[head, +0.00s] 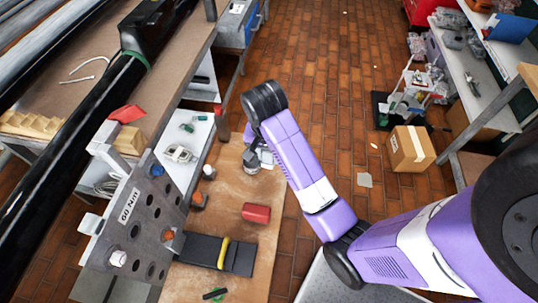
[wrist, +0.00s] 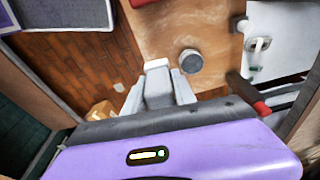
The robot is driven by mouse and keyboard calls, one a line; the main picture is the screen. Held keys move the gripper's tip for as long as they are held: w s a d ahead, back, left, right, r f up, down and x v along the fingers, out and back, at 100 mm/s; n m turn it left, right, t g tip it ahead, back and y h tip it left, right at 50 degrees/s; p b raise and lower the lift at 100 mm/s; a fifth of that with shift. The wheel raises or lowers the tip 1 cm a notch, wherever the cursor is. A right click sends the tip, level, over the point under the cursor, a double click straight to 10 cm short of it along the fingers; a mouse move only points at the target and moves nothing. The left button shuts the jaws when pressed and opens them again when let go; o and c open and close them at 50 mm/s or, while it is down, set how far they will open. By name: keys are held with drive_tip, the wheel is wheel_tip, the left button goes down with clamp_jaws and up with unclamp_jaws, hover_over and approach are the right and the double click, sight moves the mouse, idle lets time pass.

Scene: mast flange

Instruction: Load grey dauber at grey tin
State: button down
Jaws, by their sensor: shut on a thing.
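My gripper (wrist: 158,97) is shut on the grey dauber (wrist: 157,84), a grey block-like piece with a pale end (wrist: 156,64) in the wrist view. The grey tin (wrist: 190,60) is a round grey can standing on the brown bench top, just right of the held dauber and apart from it in that picture. The tin also shows in the head view (head: 251,161), just below the end of my arm. In the head view my forearm hides most of the gripper and the dauber.
A grey plate with holes (head: 137,220) stands at left by a black mast (head: 70,130). A cardboard box (head: 409,148) is on the brick floor.

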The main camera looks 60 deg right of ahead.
drive_tip(key=shift+r, duration=0.4)
drive_tip(key=shift+w+r+p, duration=0.2)
drive_tip(key=shift+r+p, duration=0.05)
drive_tip(key=shift+p, duration=0.15)
drive_tip(key=shift+w, duration=0.1)
idle(0.3)
